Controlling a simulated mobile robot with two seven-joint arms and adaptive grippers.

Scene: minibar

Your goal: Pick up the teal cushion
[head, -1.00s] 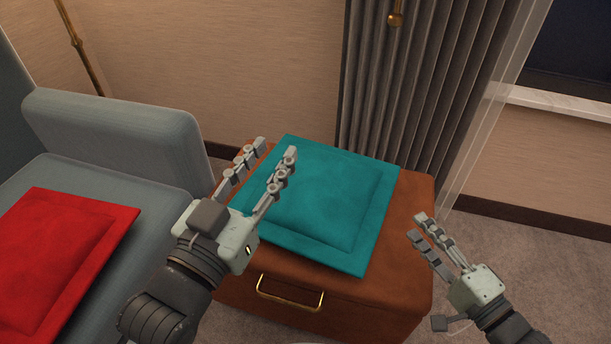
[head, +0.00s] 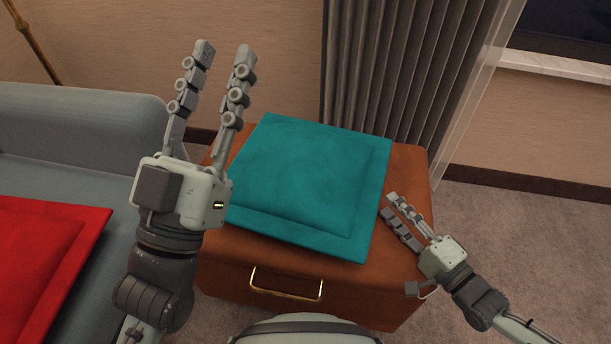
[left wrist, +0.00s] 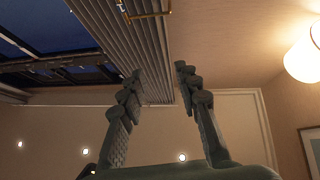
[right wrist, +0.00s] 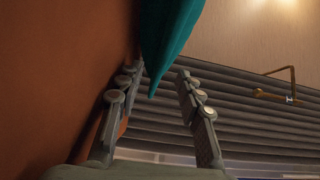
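The teal cushion (head: 310,185) lies flat on top of a brown leather box-like stand (head: 408,190) in the head view. My left gripper (head: 224,50) is open and empty, raised to the left of the cushion with its fingers pointing up and away. In the left wrist view its fingers (left wrist: 158,72) are apart with nothing between them. My right gripper (head: 388,205) is beside the cushion's right edge. In the right wrist view its fingers (right wrist: 157,72) are apart, and a corner of the cushion (right wrist: 168,40) hangs just beyond the gap between them.
A grey-blue sofa (head: 80,115) with a red cushion (head: 50,260) stands on the left. Grey curtains (head: 395,75) hang behind the stand. The stand has a brass handle (head: 287,290) in front. Carpet to the right (head: 540,240) is clear.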

